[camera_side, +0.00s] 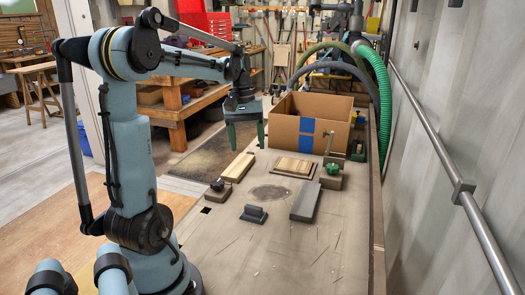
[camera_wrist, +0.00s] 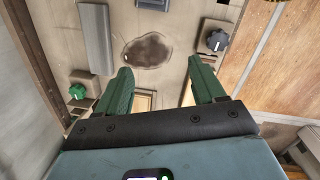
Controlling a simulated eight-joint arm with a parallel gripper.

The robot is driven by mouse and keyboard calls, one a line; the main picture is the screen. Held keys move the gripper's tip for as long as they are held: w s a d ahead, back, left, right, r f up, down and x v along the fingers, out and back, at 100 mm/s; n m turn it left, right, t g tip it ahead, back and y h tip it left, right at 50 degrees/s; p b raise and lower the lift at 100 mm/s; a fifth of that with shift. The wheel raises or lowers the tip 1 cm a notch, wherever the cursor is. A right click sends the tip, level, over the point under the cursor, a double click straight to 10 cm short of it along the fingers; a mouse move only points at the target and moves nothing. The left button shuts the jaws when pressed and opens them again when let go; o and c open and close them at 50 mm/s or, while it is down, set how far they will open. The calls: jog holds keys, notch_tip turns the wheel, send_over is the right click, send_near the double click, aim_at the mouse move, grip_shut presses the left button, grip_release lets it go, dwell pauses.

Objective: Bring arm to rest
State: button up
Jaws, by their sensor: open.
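My gripper (camera_side: 245,136) has green fingers and hangs pointing down above the far left part of the bench, beside the cardboard box. In the wrist view my gripper (camera_wrist: 158,80) shows its two green fingers spread wide, with nothing between them but the bench below. My blue-grey arm reaches out from the left, raised and bent, clear of the things on the bench.
The bench (camera_side: 290,262) holds a cardboard box (camera_side: 284,130) with blue tape, wooden boards (camera_side: 293,167), a long grey block (camera_side: 306,202), a small dark block (camera_side: 254,214), a dark knob (camera_wrist: 217,40) and a green knob (camera_wrist: 77,91). The bench's front is clear. A wall rail runs along the right.

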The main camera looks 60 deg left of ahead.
jog(key=d+f+m+t, duration=0.1)
jog(key=d+m+t, duration=0.2)
jog(key=d, duration=0.9)
jog(key=d+f+m+t+y, duration=0.1)
jog(key=d+m+t, duration=0.2)
jog(key=d+m, duration=0.6)
jog(key=d, duration=0.3)
jog(key=shift+w+d+f+t, duration=0.2)
jog(key=shift+w+f+t, duration=0.1)
jog(key=shift+w+t, duration=0.1)
